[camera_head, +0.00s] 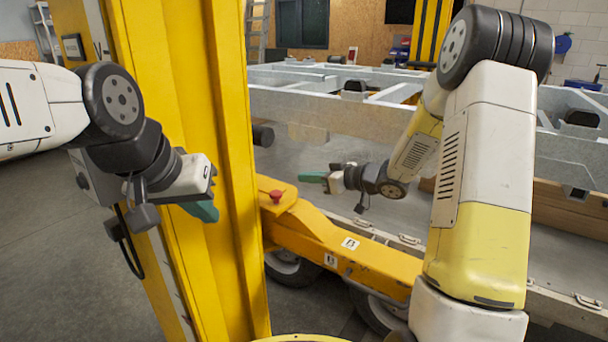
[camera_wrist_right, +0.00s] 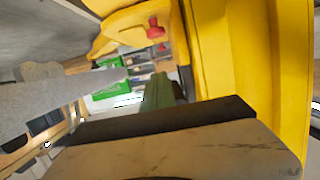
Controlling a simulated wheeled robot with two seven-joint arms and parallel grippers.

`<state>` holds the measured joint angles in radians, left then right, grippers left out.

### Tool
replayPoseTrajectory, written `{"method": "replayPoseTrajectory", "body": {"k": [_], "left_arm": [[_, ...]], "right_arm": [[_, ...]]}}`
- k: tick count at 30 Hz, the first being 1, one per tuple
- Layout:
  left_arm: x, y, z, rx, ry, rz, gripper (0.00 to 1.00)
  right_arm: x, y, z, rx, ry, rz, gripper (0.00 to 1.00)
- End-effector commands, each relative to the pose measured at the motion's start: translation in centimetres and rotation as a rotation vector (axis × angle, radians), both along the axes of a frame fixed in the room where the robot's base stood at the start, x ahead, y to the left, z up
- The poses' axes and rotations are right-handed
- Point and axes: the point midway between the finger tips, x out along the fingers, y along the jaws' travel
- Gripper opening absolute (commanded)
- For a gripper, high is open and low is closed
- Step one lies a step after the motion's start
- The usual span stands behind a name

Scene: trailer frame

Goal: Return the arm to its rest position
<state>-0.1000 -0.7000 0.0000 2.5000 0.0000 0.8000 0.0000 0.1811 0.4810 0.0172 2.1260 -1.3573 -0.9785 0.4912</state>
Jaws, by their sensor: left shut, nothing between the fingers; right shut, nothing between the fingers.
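My left gripper (camera_head: 203,210) hangs in front of the yellow column at the left of the head view. Its green fingers are together and hold nothing. My right gripper (camera_head: 312,177) is further away, near the middle of the head view, pointing left. Its green fingers are together with nothing between them. The right arm comes in from the right, bends high up and reaches down to it. In the right wrist view the green fingers (camera_wrist_right: 158,92) point away from the camera beyond the gripper body. A yellow upright fills the right side of that view.
A grey metal trailer frame (camera_head: 330,97) spans the back. A yellow wheeled base (camera_head: 335,247) with a red button (camera_head: 277,196) lies below my right gripper; the button also shows in the right wrist view (camera_wrist_right: 155,30). Grey floor (camera_head: 60,240) is open at the left.

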Motion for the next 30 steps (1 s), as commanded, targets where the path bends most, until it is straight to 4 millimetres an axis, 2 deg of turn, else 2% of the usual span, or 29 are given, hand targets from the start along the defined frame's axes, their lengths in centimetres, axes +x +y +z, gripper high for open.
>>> {"method": "replayPoseTrajectory", "body": {"k": [4,8,11,13,17,20,24,27,30], "left_arm": [[0.0,0.0,0.0,0.000,0.000,0.000,0.00],[0.0,0.0,0.0,0.000,0.000,0.000,0.00],[0.0,0.0,0.0,0.000,0.000,0.000,0.00],[0.0,0.0,0.0,0.000,0.000,0.000,0.00],[0.0,0.0,0.0,0.000,0.000,0.000,0.00],[0.0,0.0,0.0,0.000,0.000,0.000,0.00],[0.0,0.0,0.0,0.000,0.000,0.000,0.00],[0.0,0.0,0.0,0.000,0.000,0.000,0.00],[0.0,0.0,0.0,0.000,0.000,0.000,0.00]], "right_arm": [[0.8,-1.1,1.7,-0.051,-0.021,-0.076,0.00],[1.5,-4.3,5.3,-0.164,-0.041,-0.267,0.00],[0.5,-7.7,8.6,-0.249,-0.019,-0.450,0.00],[-1.3,-10.0,10.3,-0.291,0.023,-0.565,0.00],[-6.6,-13.2,12.3,-0.335,0.144,-0.735,0.00],[-12.0,-14.3,12.8,-0.339,0.271,-0.816,0.00],[-20.2,-13.7,12.1,-0.315,0.469,-0.839,0.00],[-25.1,-12.3,11.3,-0.293,0.586,-0.807,0.00],[-28.5,-11.0,10.8,-0.276,0.668,-0.766,0.00]]}}
